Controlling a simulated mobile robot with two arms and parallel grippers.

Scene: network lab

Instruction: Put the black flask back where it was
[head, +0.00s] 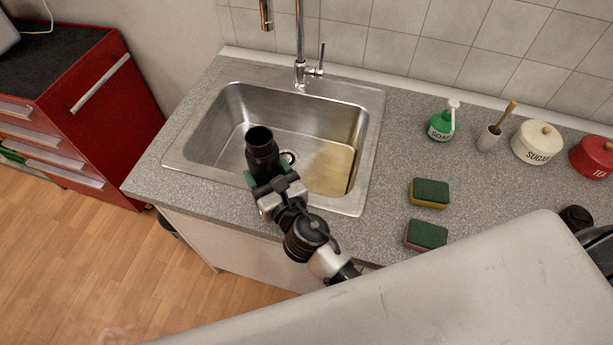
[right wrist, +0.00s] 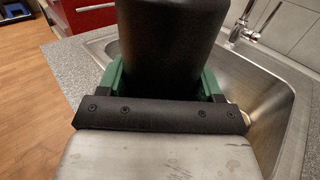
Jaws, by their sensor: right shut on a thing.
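The black flask (head: 262,160) is held roughly upright with its open mouth up, over the front left part of the steel sink (head: 215,170) in the head view. My right gripper (head: 268,178) is shut on the flask's lower part. In the right wrist view the flask (right wrist: 170,45) stands large between the green fingers of my right gripper (right wrist: 165,85). The flask's base is hidden by the gripper, so I cannot tell how high it is above the sink floor. My left gripper is not in view.
The tap (head: 300,60) rises behind the sink. On the grey counter (head: 385,185) to the right are two sponges (head: 430,192) (head: 426,235), a green soap bottle (head: 441,122), a brush holder (head: 489,138), a sugar jar (head: 537,143) and a red jar (head: 592,157). A red cabinet (head: 110,110) stands left.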

